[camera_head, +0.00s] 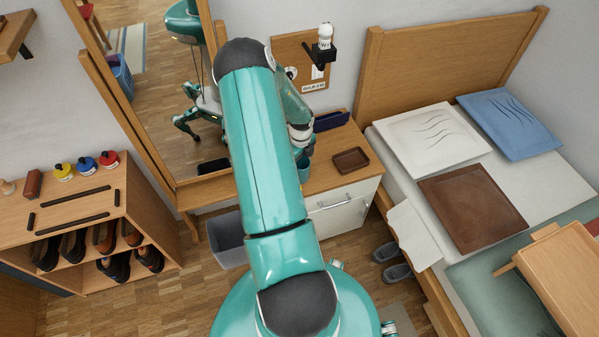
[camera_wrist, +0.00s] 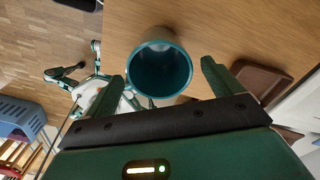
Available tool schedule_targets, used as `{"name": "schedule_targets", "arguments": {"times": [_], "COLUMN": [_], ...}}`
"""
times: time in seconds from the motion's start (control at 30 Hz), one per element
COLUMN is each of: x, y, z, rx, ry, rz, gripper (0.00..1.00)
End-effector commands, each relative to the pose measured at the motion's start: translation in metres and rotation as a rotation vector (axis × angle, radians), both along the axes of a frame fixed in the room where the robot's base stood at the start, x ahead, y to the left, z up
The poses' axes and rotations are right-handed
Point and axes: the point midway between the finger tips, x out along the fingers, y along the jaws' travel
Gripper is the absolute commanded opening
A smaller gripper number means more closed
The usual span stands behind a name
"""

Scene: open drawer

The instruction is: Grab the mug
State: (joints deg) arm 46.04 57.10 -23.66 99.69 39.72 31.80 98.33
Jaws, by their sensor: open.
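The mug (camera_wrist: 160,46) has a teal inside and a paler outside. It stands on the wooden cabinet top, with its open mouth facing the wrist camera; no handle can be made out. My gripper (camera_wrist: 164,76) is open, with one teal finger on each side of the mug's near rim in the wrist view. The fingers look apart from the mug, and nothing is held. In the head view my arm hides most of the gripper and the mug.
A brown tray (camera_head: 351,160) lies right of the mug on the cabinet top (camera_head: 325,178); it also shows in the wrist view (camera_wrist: 262,79). A dark blue object (camera_head: 331,121) is at the back by the wall. A mirror (camera_head: 160,90) stands left. A bed (camera_head: 452,150) is right.

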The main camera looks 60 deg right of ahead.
Motion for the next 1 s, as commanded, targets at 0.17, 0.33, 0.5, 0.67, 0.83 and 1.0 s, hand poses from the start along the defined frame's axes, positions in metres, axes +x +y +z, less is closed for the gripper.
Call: {"name": "schedule_targets", "arguments": {"times": [0.17,0.33,0.5,0.67,0.83,1.0], "x": [-0.001,-0.001,0.000,0.000,0.000,0.000], "y": [0.000,0.000,0.000,0.000,0.000,0.000], "z": [-0.020,-0.046,-0.056,-0.055,-0.055,-0.055], "rx": [0.002,0.001,0.001,0.000,0.000,0.000], "ry": [0.001,0.001,0.000,0.000,0.000,0.000], "rz": [-0.002,-0.001,-0.001,0.000,0.000,0.000], "gripper": [0.91,0.91,0.91,0.91,0.59,0.34]}}
